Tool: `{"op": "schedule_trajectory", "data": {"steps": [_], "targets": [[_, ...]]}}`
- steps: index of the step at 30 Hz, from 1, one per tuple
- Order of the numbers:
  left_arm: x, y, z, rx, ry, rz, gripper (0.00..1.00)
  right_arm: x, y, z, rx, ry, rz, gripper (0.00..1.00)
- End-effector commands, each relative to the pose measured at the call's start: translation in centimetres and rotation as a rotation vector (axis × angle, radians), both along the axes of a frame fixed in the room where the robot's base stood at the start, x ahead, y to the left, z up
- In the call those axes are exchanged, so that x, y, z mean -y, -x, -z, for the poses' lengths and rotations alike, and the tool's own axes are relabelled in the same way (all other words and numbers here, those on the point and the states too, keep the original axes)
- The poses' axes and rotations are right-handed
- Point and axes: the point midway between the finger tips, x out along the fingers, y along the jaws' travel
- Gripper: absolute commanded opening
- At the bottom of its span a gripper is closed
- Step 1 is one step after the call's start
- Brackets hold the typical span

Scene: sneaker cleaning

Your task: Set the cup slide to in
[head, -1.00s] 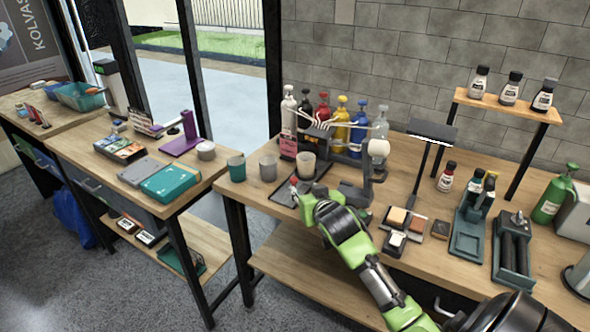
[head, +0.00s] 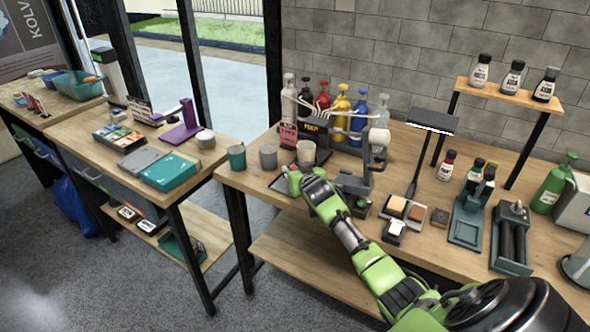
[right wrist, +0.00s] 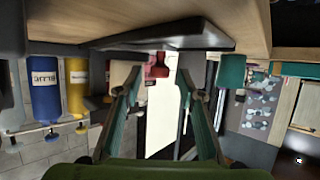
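The dispenser station (head: 318,132) stands near the back of the middle table, with a pale cup (head: 306,152) at its front. A flat dark tray, which looks like the cup slide (head: 279,184), sticks out toward the table's front edge and is partly hidden by my right gripper (head: 291,175). In the right wrist view the slide's dark edge (right wrist: 165,38) lies beyond the fingers. My right gripper (right wrist: 160,90) is open there, its fingers apart with a bright gap between them. I cannot tell whether it touches the slide. My left gripper is not in view.
A teal cup (head: 237,158) and a grey cup (head: 268,156) stand left of the slide. Several coloured pump bottles (head: 340,112) stand behind the station. A lamp-like stand (head: 433,122) and sponge blocks (head: 397,206) are to the right.

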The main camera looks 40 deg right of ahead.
Motion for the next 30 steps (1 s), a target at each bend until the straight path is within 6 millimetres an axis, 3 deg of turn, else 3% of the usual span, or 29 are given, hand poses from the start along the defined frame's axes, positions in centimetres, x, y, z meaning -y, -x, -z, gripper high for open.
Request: {"op": "schedule_trajectory", "data": {"steps": [14, 15, 19, 25, 30], "targets": [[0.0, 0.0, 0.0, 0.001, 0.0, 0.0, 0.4, 0.4, -0.9, 0.4, 0.001, 0.001, 0.0, 0.36], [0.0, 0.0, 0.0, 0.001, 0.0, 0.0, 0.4, 0.4, -0.9, 0.4, 0.001, 0.001, 0.0, 0.33], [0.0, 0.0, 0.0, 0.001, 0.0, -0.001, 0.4, 0.4, -0.9, 0.4, 0.001, 0.001, 0.0, 0.0], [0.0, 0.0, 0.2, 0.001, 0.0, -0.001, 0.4, 0.8, -1.1, 0.5, 0.0, 0.002, 0.001, 0.0], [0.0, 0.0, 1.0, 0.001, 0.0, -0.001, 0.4, 3.0, -2.0, 0.5, 0.0, 0.003, 0.001, 0.0]]}}
